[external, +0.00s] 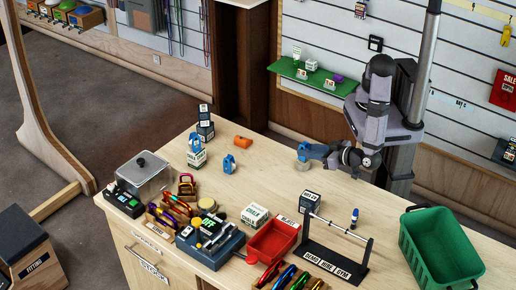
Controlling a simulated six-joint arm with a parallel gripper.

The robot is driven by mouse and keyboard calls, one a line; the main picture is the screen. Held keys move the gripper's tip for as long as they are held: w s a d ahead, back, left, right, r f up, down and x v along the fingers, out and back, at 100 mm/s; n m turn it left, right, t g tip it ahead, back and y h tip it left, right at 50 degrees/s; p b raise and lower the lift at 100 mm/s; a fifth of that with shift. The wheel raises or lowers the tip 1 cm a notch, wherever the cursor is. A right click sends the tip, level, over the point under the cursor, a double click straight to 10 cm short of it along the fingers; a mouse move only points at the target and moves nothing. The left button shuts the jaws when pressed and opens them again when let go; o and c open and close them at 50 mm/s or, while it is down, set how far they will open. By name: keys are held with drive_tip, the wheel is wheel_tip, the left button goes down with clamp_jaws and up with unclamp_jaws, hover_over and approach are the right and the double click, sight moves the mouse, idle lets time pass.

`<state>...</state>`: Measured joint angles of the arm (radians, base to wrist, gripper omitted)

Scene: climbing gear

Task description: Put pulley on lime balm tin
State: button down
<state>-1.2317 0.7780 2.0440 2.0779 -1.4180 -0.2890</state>
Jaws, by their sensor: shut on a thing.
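My gripper (310,156) reaches over the far edge of the table, and its jaws are shut. A blue piece (314,150) at its end appears to be the pulley, held sideways. The fingers and the thing in them are too small to separate clearly. A small grey rounded thing (302,165) shows just below it; I cannot tell whether it hangs or rests on the table. A round tin with a lime-coloured rim (207,203), perhaps the lime balm tin, is among the gear at the left front. Its label is not readable.
The table's middle is mostly clear.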

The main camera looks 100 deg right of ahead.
drive_tip(key=shift+f, duration=0.25)
drive_tip(key=shift+f, duration=0.2)
drive_tip(key=c, duration=1.5)
unclamp_jaws()
